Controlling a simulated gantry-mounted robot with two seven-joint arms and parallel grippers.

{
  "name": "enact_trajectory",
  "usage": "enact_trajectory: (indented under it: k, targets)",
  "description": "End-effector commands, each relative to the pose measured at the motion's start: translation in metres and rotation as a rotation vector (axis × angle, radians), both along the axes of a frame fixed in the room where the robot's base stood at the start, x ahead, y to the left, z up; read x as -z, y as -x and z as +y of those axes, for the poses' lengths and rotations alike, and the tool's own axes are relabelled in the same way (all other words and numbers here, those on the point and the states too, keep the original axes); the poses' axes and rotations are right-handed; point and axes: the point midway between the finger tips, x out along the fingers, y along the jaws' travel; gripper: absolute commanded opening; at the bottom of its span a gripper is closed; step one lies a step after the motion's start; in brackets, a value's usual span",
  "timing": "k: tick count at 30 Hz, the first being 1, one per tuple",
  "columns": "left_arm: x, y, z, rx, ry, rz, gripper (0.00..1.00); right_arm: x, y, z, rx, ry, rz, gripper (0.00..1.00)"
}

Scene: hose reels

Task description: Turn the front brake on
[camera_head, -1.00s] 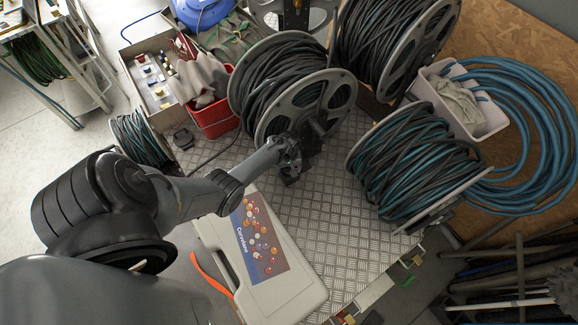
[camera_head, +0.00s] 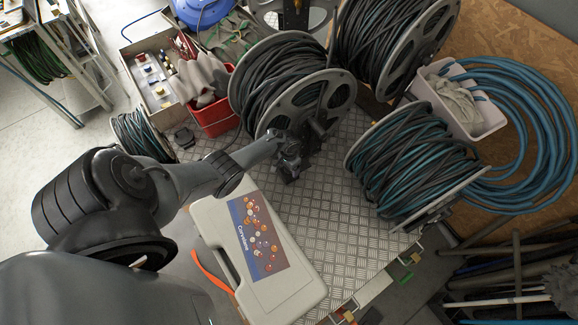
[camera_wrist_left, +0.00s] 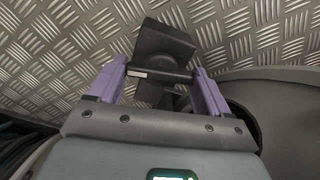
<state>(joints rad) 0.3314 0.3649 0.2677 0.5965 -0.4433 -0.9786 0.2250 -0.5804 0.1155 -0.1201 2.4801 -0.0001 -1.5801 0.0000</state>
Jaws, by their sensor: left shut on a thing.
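A hose reel wound with dark hose (camera_head: 272,78) stands at the middle of the head view, with a grey spoked flange (camera_head: 344,96) facing me. My left gripper (camera_head: 289,158) is at the lower edge of this flange, above the metal plate floor. In the left wrist view my left gripper (camera_wrist_left: 160,75) has its two purple fingers on either side of a black block-like part (camera_wrist_left: 165,45), which looks like the brake, and is shut on it. My right gripper is not in view.
A grey case (camera_head: 308,291) with a printed label lies below my left arm. A reel of blue-green hose (camera_head: 412,165) stands to the right. A red bin (camera_head: 214,117) and a tray of parts (camera_head: 152,88) are at the left. Bare treadplate (camera_head: 330,205) lies between the reels.

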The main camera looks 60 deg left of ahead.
Motion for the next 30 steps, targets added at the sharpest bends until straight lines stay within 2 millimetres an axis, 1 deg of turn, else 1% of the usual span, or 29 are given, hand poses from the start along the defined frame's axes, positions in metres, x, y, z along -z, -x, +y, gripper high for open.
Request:
enact_trajectory:
  k: [4, 9, 25, 26, 27, 29, 30]
  targets:
    - [-0.0003, 0.0002, 0.0006, 0.071, -0.001, 0.001, 0.48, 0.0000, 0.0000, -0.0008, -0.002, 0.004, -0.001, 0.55]
    - [-0.0001, 0.0002, 0.0005, 0.117, -0.001, 0.001, 0.48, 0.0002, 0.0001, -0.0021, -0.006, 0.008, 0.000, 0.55]
    - [0.0001, 0.0002, 0.0001, 0.140, 0.000, 0.001, 0.48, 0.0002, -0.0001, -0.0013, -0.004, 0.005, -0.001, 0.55]
    - [0.0001, 0.0002, 0.0001, 0.140, 0.000, 0.001, 0.83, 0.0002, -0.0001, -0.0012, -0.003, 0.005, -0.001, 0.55]
    - [0.0000, 0.0002, 0.0001, 0.139, 0.000, 0.001, 0.89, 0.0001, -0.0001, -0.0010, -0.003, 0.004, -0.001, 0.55]
    - [0.0001, 0.0002, 0.0001, 0.139, 0.000, 0.001, 0.99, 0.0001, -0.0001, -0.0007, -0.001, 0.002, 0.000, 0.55]
    - [0.0001, 0.0002, 0.0001, 0.138, 0.000, 0.001, 1.00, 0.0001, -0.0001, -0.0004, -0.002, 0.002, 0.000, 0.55]
